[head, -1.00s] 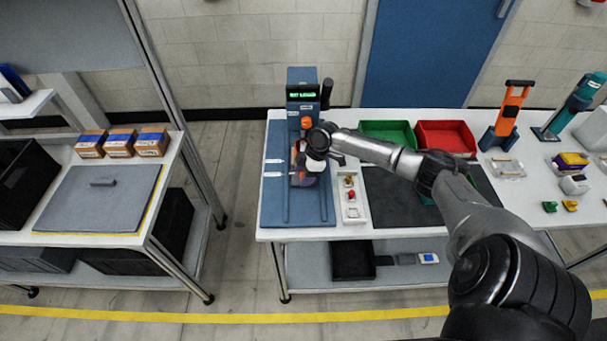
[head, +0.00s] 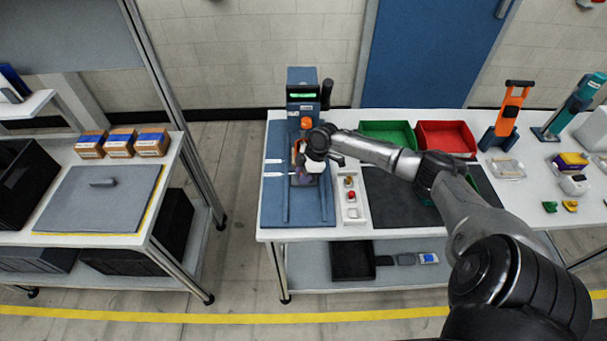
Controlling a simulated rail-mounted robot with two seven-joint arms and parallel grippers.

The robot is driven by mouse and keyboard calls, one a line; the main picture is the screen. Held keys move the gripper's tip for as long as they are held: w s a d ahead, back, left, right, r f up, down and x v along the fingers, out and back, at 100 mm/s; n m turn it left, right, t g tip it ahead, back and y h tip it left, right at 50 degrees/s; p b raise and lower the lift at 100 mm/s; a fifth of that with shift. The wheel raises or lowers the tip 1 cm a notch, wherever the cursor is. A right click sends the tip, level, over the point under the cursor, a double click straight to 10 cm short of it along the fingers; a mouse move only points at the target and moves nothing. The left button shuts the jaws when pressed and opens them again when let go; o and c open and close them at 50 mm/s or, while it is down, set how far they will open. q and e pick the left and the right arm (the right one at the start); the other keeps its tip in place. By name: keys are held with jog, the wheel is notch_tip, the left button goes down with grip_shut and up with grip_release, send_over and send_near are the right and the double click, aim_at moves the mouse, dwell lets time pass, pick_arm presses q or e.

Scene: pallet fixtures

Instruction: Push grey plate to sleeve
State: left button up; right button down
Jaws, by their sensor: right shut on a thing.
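A blue fixture (head: 272,205) with two rails stands at the left end of the right-hand table. At its back is an upright blue station with a lit green display (head: 303,95) and an orange knob (head: 306,123). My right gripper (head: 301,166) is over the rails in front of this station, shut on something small. A small dark grey plate (head: 304,181) shows right below its fingers, between the rails; it appears to be what they hold, but the contact is too small to make out. I cannot pick out a sleeve; my gripper hides part of the station front. My left gripper is out of view.
Right of the fixture are a white tray (head: 352,214) with small red and tan parts, a dark mat (head: 385,215), a green bin (head: 388,131) and a red bin (head: 446,136). The left table holds a grey board (head: 75,205) and several cartons. An aisle separates the tables.

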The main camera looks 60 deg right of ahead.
jog(key=shift+w+d, duration=0.15)
jog(key=shift+d, duration=0.15)
jog(key=c, duration=0.9)
grip_release()
jog(key=shift+o, duration=0.2)
jog(key=shift+r, duration=0.1)
jog(key=shift+d+r, duration=0.1)
jog(key=shift+r, duration=0.15)
jog(key=p+v, duration=0.1)
jog(key=v, duration=1.2)
